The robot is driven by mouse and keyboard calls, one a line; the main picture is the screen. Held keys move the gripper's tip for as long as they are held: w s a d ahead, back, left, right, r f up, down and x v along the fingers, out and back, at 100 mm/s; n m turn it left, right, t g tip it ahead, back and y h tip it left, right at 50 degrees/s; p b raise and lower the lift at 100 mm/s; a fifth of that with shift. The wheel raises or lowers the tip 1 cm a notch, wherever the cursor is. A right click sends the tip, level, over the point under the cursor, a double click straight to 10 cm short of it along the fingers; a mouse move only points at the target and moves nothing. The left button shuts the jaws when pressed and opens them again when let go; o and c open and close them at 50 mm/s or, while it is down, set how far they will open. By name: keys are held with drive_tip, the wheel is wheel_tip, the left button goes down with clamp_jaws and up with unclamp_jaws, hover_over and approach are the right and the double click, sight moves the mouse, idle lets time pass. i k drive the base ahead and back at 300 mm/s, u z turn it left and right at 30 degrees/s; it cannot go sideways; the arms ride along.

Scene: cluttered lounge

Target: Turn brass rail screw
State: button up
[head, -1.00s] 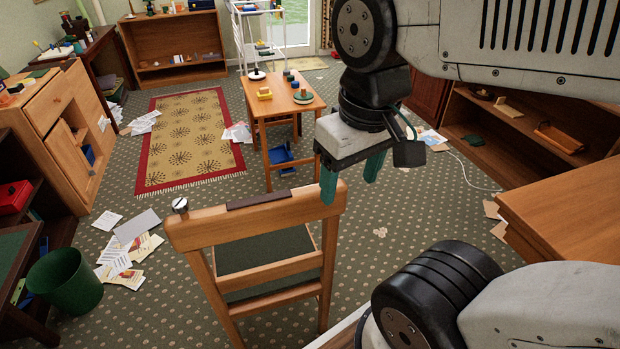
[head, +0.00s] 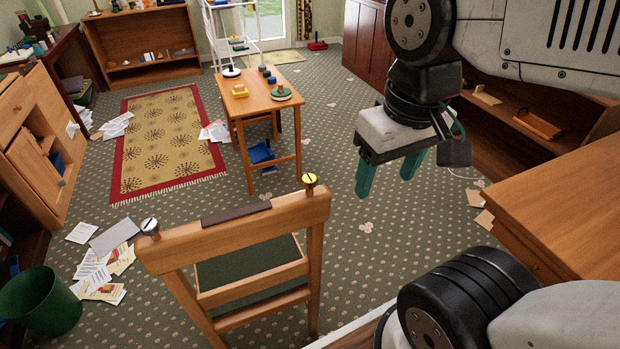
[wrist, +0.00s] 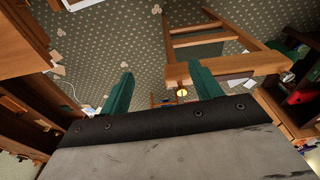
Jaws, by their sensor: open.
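The brass rail screw (head: 310,180) stands at the right end of the top rail of a wooden chair-like frame (head: 262,218). It is yellow with a slot in its head. A silver screw (head: 150,227) stands at the rail's left end. My gripper (head: 388,184) is open and empty, to the right of the brass screw and apart from it, fingers pointing down. In the wrist view the brass screw (wrist: 182,93) shows just left of the right green finger, with the wooden frame (wrist: 222,66) beyond it.
A small table (head: 262,100) with toys stands behind the frame. A wooden cabinet (head: 570,210) is at the right. A green bin (head: 40,302) and loose papers (head: 105,270) lie at the left.

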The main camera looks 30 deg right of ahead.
sight(309, 180)
drive_tip(key=z, duration=0.4)
drive_tip(key=k, duration=0.9)
drive_tip(key=u, duration=0.25)
drive_tip(key=i, duration=0.25)
drive_tip(key=u, duration=0.05)
